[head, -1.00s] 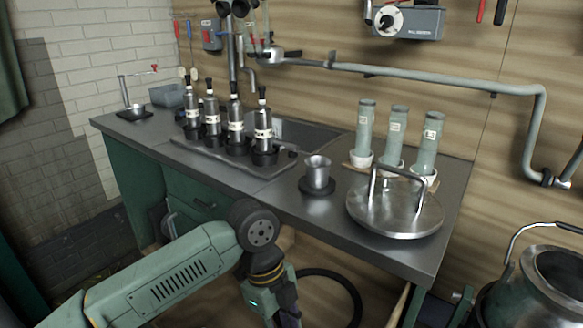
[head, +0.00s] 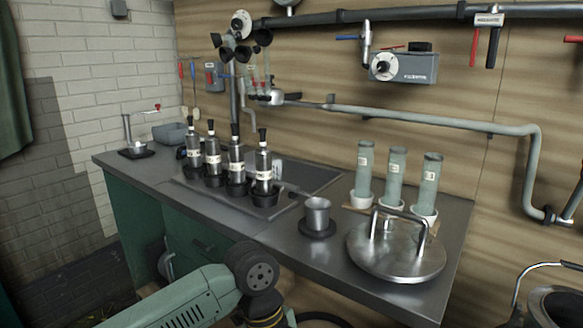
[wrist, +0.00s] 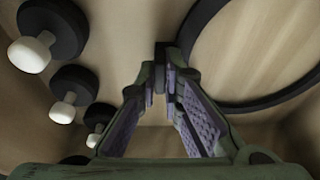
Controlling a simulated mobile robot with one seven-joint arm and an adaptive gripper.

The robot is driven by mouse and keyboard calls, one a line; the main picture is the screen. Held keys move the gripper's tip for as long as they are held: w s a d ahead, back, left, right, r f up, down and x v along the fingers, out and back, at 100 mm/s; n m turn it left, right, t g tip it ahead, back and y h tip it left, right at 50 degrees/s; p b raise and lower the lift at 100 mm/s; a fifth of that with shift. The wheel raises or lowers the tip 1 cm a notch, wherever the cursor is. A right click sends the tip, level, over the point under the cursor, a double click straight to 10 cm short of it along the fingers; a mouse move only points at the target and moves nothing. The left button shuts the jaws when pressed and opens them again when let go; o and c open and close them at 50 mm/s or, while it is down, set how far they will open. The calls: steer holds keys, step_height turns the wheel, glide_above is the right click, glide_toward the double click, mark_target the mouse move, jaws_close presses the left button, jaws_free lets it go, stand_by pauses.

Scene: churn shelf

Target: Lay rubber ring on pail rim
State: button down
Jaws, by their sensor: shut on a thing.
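The black rubber ring shows in the wrist view (wrist: 262,104) as a large dark arc at the right. My gripper (wrist: 165,70) is shut on the ring's edge at the fingertips there. In the head view a short arc of the ring (head: 322,316) shows at the bottom edge, in front of the bench. My gripper is below that picture. The metal pail (head: 558,302) stands at the lower right corner, partly cut off, with its dark mouth and raised handle showing. The ring is well to the left of the pail and apart from it.
The steel-topped bench (head: 282,228) carries a round lid (head: 395,262), a metal cup (head: 317,212), several dark bottles and green tubes. Black discs with white knobs (wrist: 62,114) line the left of the wrist view. A pipe runs along the wall.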

steer(key=s+d+p+v, duration=0.1)
steer(key=p+v, duration=0.5)
steer(key=v, duration=0.6)
steer(key=shift+s+d+r, duration=0.35)
steer(key=shift+d+r, duration=0.15)
steer(key=shift+d, duration=0.15)
stand_by(0.3)
steer(key=s+a+b, duration=0.2)
steer(key=s+a, duration=0.4)
steer(key=s, duration=0.2)
steer(key=shift+s, duration=0.25)
stand_by(1.0)
steer(key=shift+a+r, duration=0.1)
steer(key=shift+r, duration=0.05)
steer(key=s+d+p+v, duration=0.1)
steer(key=p+v, duration=0.2)
steer(key=v, duration=0.3)
steer(key=shift+r, duration=0.45)
stand_by(0.4)
